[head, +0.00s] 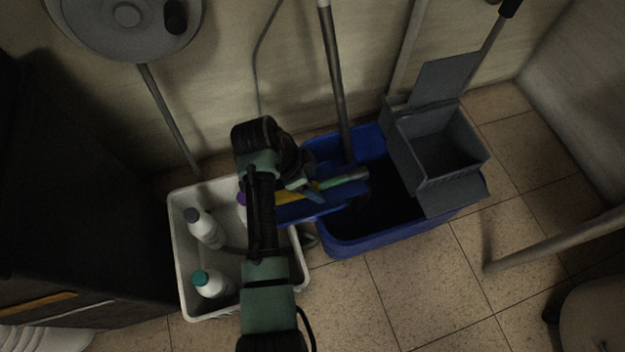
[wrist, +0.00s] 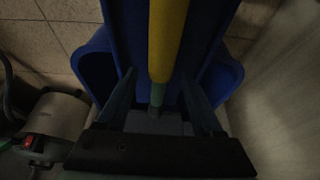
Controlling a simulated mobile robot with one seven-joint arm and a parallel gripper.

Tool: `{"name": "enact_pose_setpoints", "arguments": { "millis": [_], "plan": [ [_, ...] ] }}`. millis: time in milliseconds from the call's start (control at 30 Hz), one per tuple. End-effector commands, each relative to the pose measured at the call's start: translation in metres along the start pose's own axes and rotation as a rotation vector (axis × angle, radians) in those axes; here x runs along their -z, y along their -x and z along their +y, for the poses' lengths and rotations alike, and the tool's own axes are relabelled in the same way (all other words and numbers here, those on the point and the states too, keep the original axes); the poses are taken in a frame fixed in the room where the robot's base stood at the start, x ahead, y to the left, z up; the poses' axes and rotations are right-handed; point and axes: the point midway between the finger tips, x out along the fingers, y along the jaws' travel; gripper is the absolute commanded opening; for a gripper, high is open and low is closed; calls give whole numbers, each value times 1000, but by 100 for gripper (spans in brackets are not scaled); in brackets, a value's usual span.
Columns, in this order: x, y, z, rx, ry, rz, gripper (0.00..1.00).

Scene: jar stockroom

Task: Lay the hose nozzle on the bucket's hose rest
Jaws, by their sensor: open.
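The hose nozzle has a yellow section (head: 289,197) and a green section (head: 333,182) in the head view. It lies along the blue hose rest (head: 312,214) at the left end of the blue bucket (head: 372,243). In the wrist view the yellow part (wrist: 167,40) runs along the blue trough (wrist: 205,35), with a grey-green part below it. My gripper (wrist: 158,95) is open, with one finger on each side of the nozzle. In the head view my gripper (head: 311,190) is over the rest, and my arm hides part of the nozzle. Exact contact with the rest is hard to tell.
A white crate (head: 178,240) with several bottles stands left of the bucket, below my arm. A grey wringer (head: 440,150) sits on the bucket's right side, and a mop handle (head: 336,85) leans at the back. Tiled floor (head: 400,300) in front is clear.

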Motion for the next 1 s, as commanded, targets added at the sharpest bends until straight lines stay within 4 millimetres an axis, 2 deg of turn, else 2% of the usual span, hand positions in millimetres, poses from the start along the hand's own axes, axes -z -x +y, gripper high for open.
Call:
{"name": "enact_pose_setpoints", "arguments": {
  "millis": [167, 400, 600, 767, 1000],
  "plan": [
    [2, 24, -1, 2, 1, 1, 68],
    [3, 78, -1, 3, 1, 1, 68],
    [2, 110, -1, 2, 1, 1, 68],
    [1, 121, -1, 1, 0, 1, 68],
    [0, 122, 0, 1, 0, 1, 68]
  ]
}}
